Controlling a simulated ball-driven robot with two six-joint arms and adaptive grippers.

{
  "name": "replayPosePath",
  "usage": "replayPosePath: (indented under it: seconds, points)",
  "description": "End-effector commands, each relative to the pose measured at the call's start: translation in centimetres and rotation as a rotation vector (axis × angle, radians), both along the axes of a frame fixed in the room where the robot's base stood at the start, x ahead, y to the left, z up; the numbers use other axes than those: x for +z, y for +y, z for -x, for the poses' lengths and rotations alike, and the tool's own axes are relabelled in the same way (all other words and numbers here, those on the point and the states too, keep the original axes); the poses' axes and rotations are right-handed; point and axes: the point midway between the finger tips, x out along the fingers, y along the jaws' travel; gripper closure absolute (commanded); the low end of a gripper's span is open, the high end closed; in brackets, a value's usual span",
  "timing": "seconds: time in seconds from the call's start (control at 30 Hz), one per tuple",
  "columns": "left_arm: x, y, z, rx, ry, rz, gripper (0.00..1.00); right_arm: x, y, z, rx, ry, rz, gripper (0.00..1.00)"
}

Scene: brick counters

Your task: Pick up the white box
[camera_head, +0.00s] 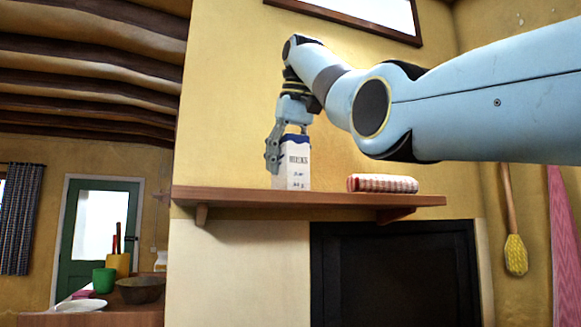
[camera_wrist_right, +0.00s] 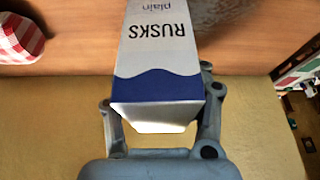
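The white box (camera_head: 297,168) stands upright on a wooden shelf (camera_head: 330,198). It has a blue wavy band at its top and dark lettering. In the right wrist view the box (camera_wrist_right: 157,55) reads "RUSKS plain" upside down. My right gripper (camera_head: 283,146) reaches down over the box top from above. In the wrist view the fingers of my right gripper (camera_wrist_right: 160,100) lie on either side of the box, very close to it. Whether both press on it does not show, and part of the left-hand finger is hidden. My left gripper is not in view.
A red-and-white checked roll (camera_head: 382,184) lies on the shelf to the right of the box, with a gap between them. A dark fireplace opening (camera_head: 395,275) is below the shelf. A framed pane (camera_head: 365,12) hangs above. A counter with dishes (camera_head: 110,316) is at lower left.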

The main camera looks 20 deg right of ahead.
Motion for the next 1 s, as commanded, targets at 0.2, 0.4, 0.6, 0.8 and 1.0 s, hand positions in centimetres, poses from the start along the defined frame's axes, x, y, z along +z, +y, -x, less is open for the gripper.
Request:
replayPosePath:
  seconds: [0.2,0.4,0.6,0.8,1.0]
  points:
    - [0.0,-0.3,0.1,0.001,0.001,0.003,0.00,-0.1,0.0,0.0,0.000,0.001,0.000,0.88]
    - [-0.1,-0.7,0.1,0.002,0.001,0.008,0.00,-0.1,0.0,0.0,0.000,0.002,0.000,0.88]
    - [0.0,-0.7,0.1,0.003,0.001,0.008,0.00,0.7,0.0,0.0,0.000,0.002,0.000,0.88]
    - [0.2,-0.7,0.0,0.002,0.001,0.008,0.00,3.0,0.0,0.0,0.000,0.001,0.001,0.88]
    - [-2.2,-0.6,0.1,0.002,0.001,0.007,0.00,4.8,-1.3,2.0,-0.003,-0.006,-0.001,0.88]
